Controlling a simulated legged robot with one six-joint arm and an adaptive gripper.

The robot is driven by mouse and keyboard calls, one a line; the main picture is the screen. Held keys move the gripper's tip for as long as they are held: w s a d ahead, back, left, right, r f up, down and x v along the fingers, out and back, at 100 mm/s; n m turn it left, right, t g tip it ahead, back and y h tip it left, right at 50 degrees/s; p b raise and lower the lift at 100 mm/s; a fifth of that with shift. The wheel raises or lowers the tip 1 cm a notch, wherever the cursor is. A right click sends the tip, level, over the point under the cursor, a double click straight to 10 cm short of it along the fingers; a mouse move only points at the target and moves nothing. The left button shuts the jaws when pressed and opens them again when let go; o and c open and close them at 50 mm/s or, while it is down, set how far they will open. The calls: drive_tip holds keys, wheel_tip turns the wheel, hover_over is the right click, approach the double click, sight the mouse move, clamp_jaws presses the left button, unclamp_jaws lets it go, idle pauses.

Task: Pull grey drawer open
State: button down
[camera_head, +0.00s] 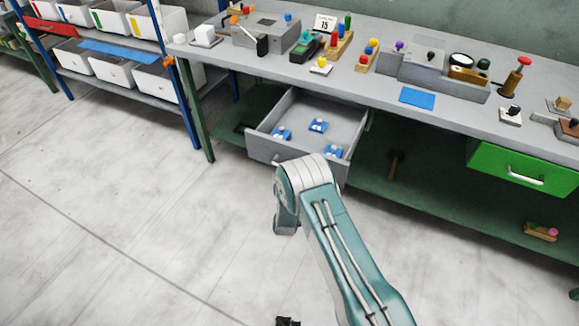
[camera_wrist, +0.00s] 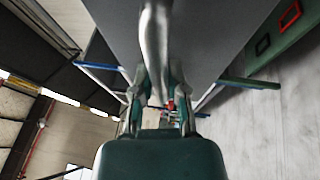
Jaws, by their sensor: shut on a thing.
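The grey drawer (camera_head: 264,149) stands pulled out beneath the workbench, left of centre in the head view. Its inside shows, with several blue pieces (camera_head: 318,125) on its floor. In the wrist view, the drawer's grey front (camera_wrist: 210,35) fills the top. A shiny metal handle (camera_wrist: 155,35) runs down the middle between the two fingers of my gripper (camera_wrist: 157,78), which is shut on it. In the head view my arm hides the gripper, the handle and part of the drawer front.
The grey workbench top (camera_head: 385,90) carries blocks, pegs and a blue plate. A green drawer (camera_head: 520,165) hangs shut at the right. A shelf with white bins (camera_head: 118,70) stands at the left. The floor (camera_head: 110,230) in front is clear.

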drive_tip(key=shift+s+f, duration=0.2)
drive_tip(key=shift+f, duration=0.15)
drive_tip(key=c, duration=0.6)
unclamp_jaws()
drive_tip(key=shift+c, duration=0.2)
drive_tip(key=shift+w+a+r, duration=0.1)
drive_tip(key=shift+w, duration=0.05)
drive_tip(key=s+f, duration=0.2)
drive_tip(key=s, duration=0.9)
drive_tip(key=shift+s+d, duration=0.25)
drive_tip(key=shift+s, duration=0.15)
